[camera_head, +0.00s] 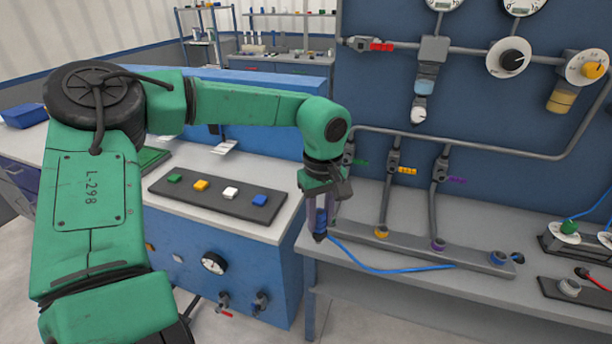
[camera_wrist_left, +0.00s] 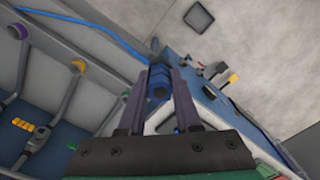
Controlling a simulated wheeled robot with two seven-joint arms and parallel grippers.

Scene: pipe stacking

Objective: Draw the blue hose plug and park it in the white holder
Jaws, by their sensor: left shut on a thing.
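My left gripper (camera_head: 320,222) points down over the left end of the grey bench. It is shut on the blue hose plug, whose blue body (camera_wrist_left: 158,84) shows between the fingers in the wrist view. The blue hose (camera_head: 385,271) runs from the plug right along the bench; it also shows in the wrist view (camera_wrist_left: 88,22). The plug is largely hidden by the fingers in the head view. I cannot tell which fitting is the white holder; pale round fittings (camera_head: 565,238) stand on a dark box at the right. My right gripper is not in view.
A blue console with a coloured button panel (camera_head: 215,199) stands at the left. The bench front is mostly clear.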

